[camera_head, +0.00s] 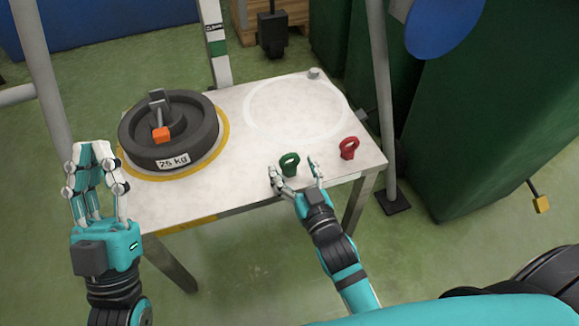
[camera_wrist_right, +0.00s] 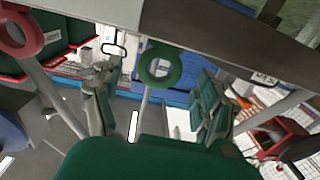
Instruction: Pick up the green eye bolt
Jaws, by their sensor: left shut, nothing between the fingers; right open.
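The green eye bolt (camera_head: 289,160) stands upright near the front edge of the white table (camera_head: 240,180). My right gripper (camera_head: 296,170) is open at that edge, with the green bolt showing between its spread fingers. In the right wrist view the green ring (camera_wrist_right: 160,65) also appears between the two open fingers (camera_wrist_right: 155,95), beyond their tips and not gripped. Whether a finger touches it I cannot tell. My left gripper (camera_head: 93,165) is shut and empty, left of the table.
A red eye bolt (camera_head: 349,148) stands right of the green one and shows in the right wrist view (camera_wrist_right: 20,35). A dark 25 kg weight (camera_head: 168,135) with an orange part sits at the table's left. A white painted circle (camera_head: 295,106) lies clear at the back right.

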